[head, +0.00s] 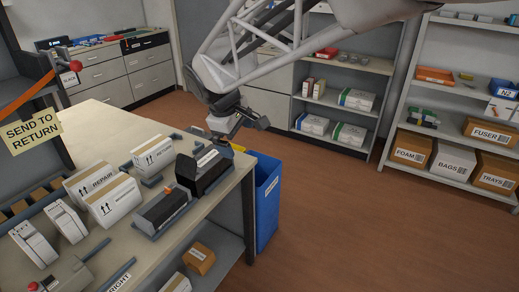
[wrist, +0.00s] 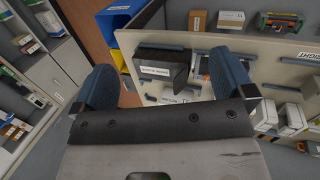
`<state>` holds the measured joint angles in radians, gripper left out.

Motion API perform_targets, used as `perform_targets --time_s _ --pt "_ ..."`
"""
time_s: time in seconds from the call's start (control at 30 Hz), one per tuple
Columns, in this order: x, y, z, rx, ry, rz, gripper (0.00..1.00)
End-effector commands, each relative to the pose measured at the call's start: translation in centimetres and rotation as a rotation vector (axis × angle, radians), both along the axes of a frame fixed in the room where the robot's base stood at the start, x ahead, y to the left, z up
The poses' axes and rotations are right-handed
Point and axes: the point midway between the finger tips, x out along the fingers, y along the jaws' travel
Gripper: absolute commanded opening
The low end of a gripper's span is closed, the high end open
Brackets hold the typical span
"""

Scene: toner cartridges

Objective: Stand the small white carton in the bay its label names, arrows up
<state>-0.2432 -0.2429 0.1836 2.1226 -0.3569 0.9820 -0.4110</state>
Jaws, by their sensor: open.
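White cartons stand on the bench (head: 210,215) in the head view. One with up arrows reads REPAIR (head: 90,180); a similar carton (head: 112,203) is in front of it and another (head: 153,155) behind. I cannot tell which is the task's small carton. My gripper (head: 226,126) is above the bench's far corner, apart from the cartons. In the wrist view my gripper (wrist: 165,78) is open and empty, its blue pads wide apart.
A black cartridge (head: 203,172) and a grey one (head: 162,208) lie on the bench near blue divider strips (head: 110,274). A blue bin (head: 267,200) stands beside the bench. A yellow SEND TO RETURN sign (head: 31,131) hangs at left. Shelves (head: 455,125) stand behind; the floor between is clear.

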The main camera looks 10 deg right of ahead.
Motion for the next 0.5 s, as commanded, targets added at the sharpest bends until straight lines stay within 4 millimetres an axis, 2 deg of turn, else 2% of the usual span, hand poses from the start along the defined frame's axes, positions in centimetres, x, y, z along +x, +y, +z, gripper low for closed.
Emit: perform_targets --time_s 0.03,0.2,0.5 --pt "-1.5 -1.0 0.2 0.021 -0.011 -0.044 1.0" --pt "-6.2 -3.5 0.3 0.1 -0.042 -0.199 1.0" --pt "-14.6 -6.6 -0.5 0.238 -0.094 -0.472 1.0"
